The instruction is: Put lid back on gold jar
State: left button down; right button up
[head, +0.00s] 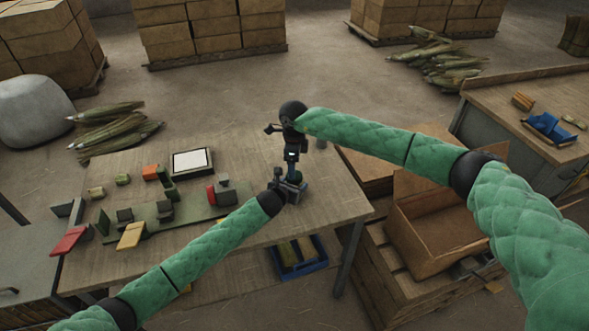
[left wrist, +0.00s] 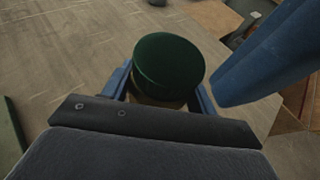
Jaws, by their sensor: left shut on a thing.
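My left gripper (head: 290,188) is low over the right part of the wooden table. In the left wrist view its two blue fingers (left wrist: 160,98) are shut on the gold jar, whose tan-gold body (left wrist: 155,101) shows as a strip. A dark green round lid (left wrist: 168,65) covers the jar's top in that view; I cannot tell if it is seated. In the head view a small green part (head: 295,176) shows between the grippers. My right gripper (head: 292,164) points down just above the left one; its fingertips are unclear. A blue part beside the lid seems to belong to it.
The wooden table (head: 335,200) has a green board (head: 185,212) with several small blocks, and a white-topped frame (head: 192,161), to the left. An open cardboard box (head: 430,240) stands at the right. A blue bin (head: 300,262) sits below the table's front edge.

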pick_arm(q)
jog(key=shift+d, duration=0.1)
pick_arm(e)
jog(key=shift+w+d, duration=0.1)
jog(key=shift+c, duration=0.4)
jog(key=shift+t, duration=0.3)
jog(key=r, duration=0.1)
jog(key=w+r, duration=0.1)
jog(key=w+d+r, duration=0.1)
jog(key=r, duration=0.1)
jog(key=n, duration=0.2)
jog(key=s+n, duration=0.1)
jog(key=n, duration=0.2)
jog(key=shift+s+a+f+n, duration=0.25)
jog(key=shift+s+f+n, duration=0.05)
jog(key=shift+s, duration=0.05)
jog(key=n, duration=0.4)
jog(key=shift+s+a, duration=0.15)
jog(key=shift+a, duration=0.05)
jog(key=shift+f, duration=0.15)
jog(key=shift+f, duration=3.85)
